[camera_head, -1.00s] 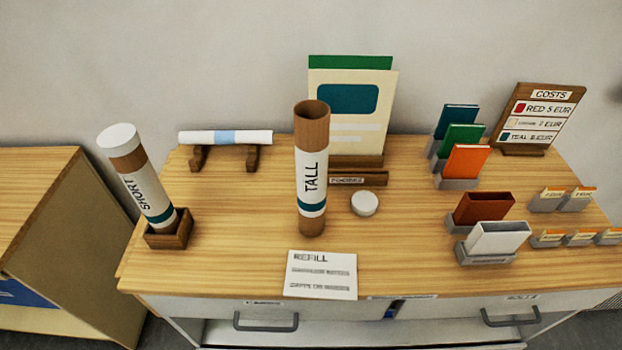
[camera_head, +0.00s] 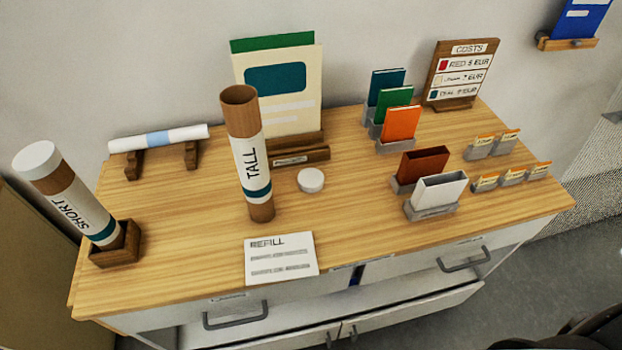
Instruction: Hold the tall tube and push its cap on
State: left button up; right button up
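The tall tube (camera_head: 251,165) stands upright on the wooden table, left of its middle. It is brown with a white label reading TALL and a teal band, and its top is open. A round white cap (camera_head: 310,180) lies on the table just right of the tube's lower part, apart from it. The short tube (camera_head: 75,205) leans in a small wooden holder (camera_head: 117,246) at the left, with a white cap on its top. Neither of my grippers shows in the head view.
A REFILL card (camera_head: 280,258) lies near the table's front edge. Behind the tall tube stand poster boards (camera_head: 283,90) in a wooden stand. A rolled sheet (camera_head: 158,138) rests on supports. Coloured booklets, holders and a COSTS sign (camera_head: 461,73) fill the right side.

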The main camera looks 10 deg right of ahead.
aim_at(239, 103)
jog(key=k+l+u, duration=0.25)
jog(key=l, duration=0.2)
jog(key=l+u, duration=0.25)
jog(key=l, duration=0.15)
jog(key=k+l+u, duration=0.25)
jog(key=l, duration=0.15)
